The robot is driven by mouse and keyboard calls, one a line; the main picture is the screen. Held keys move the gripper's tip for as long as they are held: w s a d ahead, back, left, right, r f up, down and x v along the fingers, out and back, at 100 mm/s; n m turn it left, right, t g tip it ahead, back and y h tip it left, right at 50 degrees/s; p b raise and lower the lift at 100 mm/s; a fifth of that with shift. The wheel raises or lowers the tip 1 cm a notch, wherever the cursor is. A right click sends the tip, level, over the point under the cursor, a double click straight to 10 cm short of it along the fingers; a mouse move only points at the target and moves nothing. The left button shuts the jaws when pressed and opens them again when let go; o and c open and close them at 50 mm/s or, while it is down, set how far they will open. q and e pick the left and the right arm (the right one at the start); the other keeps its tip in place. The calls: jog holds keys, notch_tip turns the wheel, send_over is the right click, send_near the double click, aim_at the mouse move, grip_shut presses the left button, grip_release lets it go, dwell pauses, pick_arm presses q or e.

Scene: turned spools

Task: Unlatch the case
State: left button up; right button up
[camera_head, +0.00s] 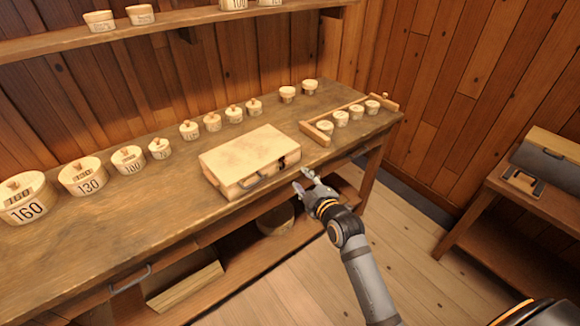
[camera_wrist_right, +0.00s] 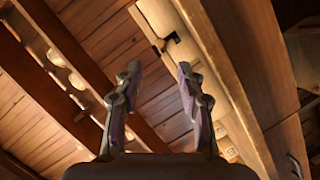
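A pale wooden case (camera_head: 247,152) lies shut on the workbench, with a grey handle (camera_head: 257,181) on its front face. A small dark latch (camera_head: 283,162) shows near the right end of that face; its exact position is too small to tell. My right gripper (camera_head: 308,182) is just in front of the bench edge, right of the case's front corner, apart from the case. In the right wrist view the gripper (camera_wrist_right: 158,76) is open and empty, with the case (camera_wrist_right: 186,50) and dark latch (camera_wrist_right: 171,40) beyond its fingertips. My left gripper is out of view.
Several lidded round boxes (camera_head: 83,178) line the bench (camera_head: 120,215) left of and behind the case. A wooden rack (camera_head: 316,134) with small boxes stands to its right. A shelf (camera_head: 160,22) hangs above. A side table at right holds a grey-and-wood box (camera_head: 548,160).

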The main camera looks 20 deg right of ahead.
aim_at(289, 164)
jog(key=x, duration=1)
jog(key=shift+w+f+p, duration=0.15)
jog(key=shift+w+p, duration=0.05)
jog(key=shift+p, duration=0.2)
grip_shut()
